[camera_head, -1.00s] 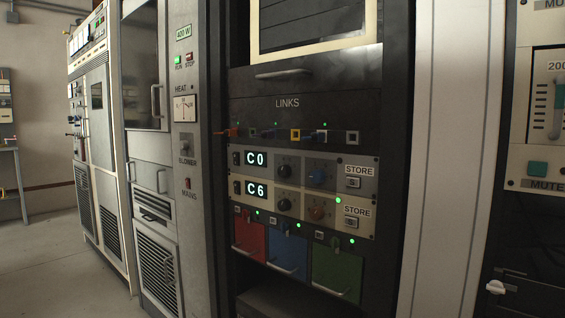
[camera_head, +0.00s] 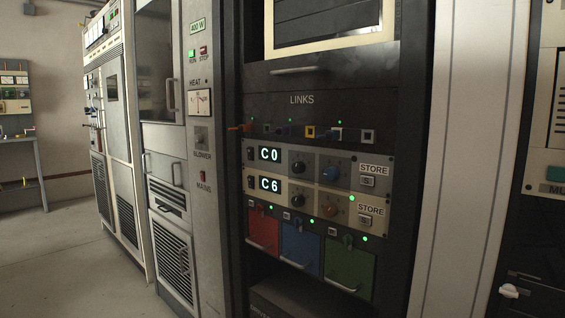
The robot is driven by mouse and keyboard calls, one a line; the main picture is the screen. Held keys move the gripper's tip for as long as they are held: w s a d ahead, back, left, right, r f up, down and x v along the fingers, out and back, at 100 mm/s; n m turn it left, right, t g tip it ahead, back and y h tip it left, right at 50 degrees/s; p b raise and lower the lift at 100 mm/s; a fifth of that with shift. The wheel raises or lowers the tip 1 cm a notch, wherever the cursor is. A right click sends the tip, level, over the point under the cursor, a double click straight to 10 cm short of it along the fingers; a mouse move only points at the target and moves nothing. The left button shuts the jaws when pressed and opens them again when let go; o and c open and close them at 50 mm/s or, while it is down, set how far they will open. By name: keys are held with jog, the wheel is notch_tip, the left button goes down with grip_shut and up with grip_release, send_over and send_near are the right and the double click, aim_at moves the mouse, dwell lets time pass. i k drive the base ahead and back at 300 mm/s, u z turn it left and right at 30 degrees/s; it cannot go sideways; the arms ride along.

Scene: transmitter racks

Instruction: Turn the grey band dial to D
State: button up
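A grey panel (camera_head: 283,154) in the rack has a display (camera_head: 269,154) reading C0. I cannot tell from labels which is the band dial. Below it, a cream panel (camera_head: 288,184) has a display (camera_head: 269,184) reading C6, with a black dial (camera_head: 297,198) and a brown dial (camera_head: 331,208). Each panel has a STORE button, the upper one (camera_head: 367,181) and the lower one (camera_head: 366,220). My gripper is not in view.
Red (camera_head: 262,230), blue (camera_head: 300,248) and green (camera_head: 347,269) drawers with handles sit below. More racks (camera_head: 108,120) and a bench (camera_head: 22,140) stand left, with open floor (camera_head: 75,260) before them.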

aim_at(298, 167)
jog(key=u, duration=1.9)
jog(key=k, duration=0.75)
jog(key=z, duration=0.5)
jog(key=i, duration=1)
jog(key=z, duration=0.05)
